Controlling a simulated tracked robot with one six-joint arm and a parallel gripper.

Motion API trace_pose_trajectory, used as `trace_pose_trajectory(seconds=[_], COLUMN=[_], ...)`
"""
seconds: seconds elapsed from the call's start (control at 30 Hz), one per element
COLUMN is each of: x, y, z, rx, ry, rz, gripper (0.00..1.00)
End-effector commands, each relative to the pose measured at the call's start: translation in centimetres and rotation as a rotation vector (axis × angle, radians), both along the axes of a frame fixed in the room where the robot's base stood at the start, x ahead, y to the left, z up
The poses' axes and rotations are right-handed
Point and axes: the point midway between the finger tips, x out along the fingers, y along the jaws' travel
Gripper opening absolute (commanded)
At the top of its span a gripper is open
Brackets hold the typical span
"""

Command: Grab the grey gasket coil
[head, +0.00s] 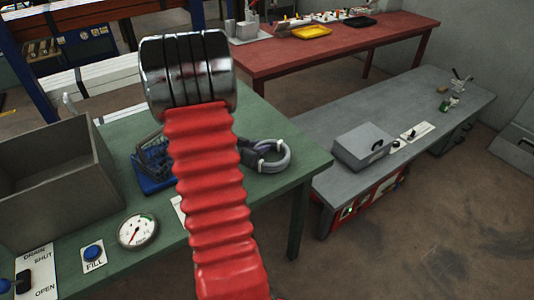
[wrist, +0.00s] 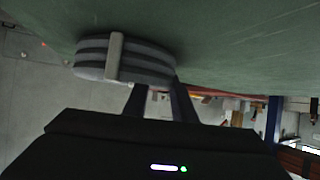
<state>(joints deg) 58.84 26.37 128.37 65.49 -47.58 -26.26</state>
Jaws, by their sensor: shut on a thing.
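The grey gasket coil (head: 283,160) is a thick ring near the right edge of the green table (head: 309,169) in the head view. In the wrist view the coil (wrist: 90,58) shows stacked grey bands with a pale strap across them. My gripper (wrist: 158,88) is shut on the near side of the coil, with its two dark fingers reaching it. In the head view my red arm hides most of the gripper. The coil is at or close to the green surface; I cannot tell if it touches.
A blue basket (head: 152,170) stands left of my arm, with an open grey box (head: 45,170) farther left. A gauge (head: 138,231) and a blue FILL button (head: 93,252) are at the front. A grey bench (head: 440,95) stands to the right, a red table (head: 340,45) behind.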

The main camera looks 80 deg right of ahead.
Motion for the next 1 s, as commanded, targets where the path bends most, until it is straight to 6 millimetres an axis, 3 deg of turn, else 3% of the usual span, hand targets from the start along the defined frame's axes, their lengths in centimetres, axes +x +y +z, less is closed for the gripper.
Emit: trace_pose_trajectory(seconds=[0.27, 0.8, 1.0], x=[0.0, -0.1, -0.1], y=[-0.1, 0.0, 0.0], z=[1.1, 8.6, 9.9], rx=[-0.002, -0.004, -0.001], ry=[0.000, -0.002, -0.001], rz=[0.000, -0.001, -0.002], gripper=[0.00, 0.00, 0.00])
